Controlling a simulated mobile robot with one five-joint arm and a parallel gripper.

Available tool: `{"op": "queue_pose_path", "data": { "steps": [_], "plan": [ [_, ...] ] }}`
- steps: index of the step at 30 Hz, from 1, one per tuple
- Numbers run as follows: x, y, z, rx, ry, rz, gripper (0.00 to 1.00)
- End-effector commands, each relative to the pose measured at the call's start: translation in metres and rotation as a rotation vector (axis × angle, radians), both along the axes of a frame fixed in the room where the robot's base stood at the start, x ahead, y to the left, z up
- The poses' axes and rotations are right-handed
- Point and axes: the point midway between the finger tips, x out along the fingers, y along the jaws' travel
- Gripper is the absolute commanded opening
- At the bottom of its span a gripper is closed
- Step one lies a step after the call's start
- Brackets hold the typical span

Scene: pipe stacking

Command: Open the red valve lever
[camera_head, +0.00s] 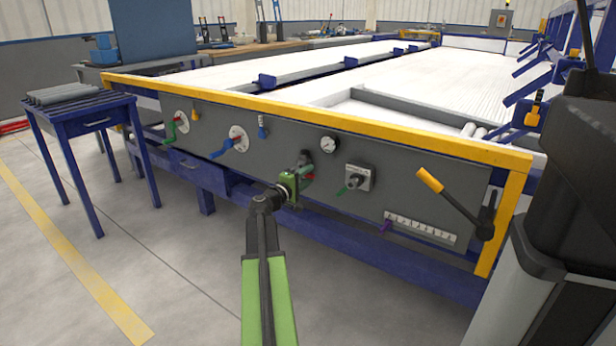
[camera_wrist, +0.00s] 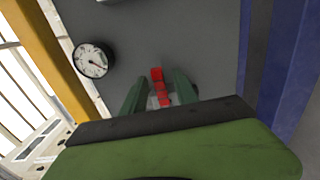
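The red valve lever (camera_wrist: 161,88) shows in the wrist view as a short red piece on the grey panel. My gripper's two dark green fingers (camera_wrist: 160,92) stand on either side of it, apart, with small gaps visible. In the head view my gripper (camera_head: 304,170) is at the middle of the panel. A bit of the red lever (camera_head: 309,178) shows just by the fingers there. My gripper hides most of the valve in the head view, and its body covers the lower part of the wrist view.
A round gauge (camera_head: 329,144) sits just right of my gripper on the grey panel (camera_head: 225,175). A green-handled rotary switch (camera_head: 358,178) is further right, then a lever with a yellow grip (camera_head: 431,181). A blue-handled valve (camera_head: 237,139) is to the left. The floor in front is clear.

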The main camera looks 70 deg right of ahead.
Motion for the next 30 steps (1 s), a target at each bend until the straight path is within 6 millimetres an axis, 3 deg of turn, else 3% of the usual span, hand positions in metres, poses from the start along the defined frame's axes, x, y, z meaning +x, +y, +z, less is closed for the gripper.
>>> {"op": "queue_pose_path", "data": {
  "steps": [10, 18, 30],
  "plan": [
    [-0.0010, -0.0052, 0.0000, 0.000, 0.000, 0.001, 0.35],
    [-0.0007, -0.0050, 0.0000, 0.000, 0.000, 0.001, 0.00],
    [-0.0002, -0.0046, -0.0001, 0.000, 0.000, 0.002, 0.00]
  ]
}}
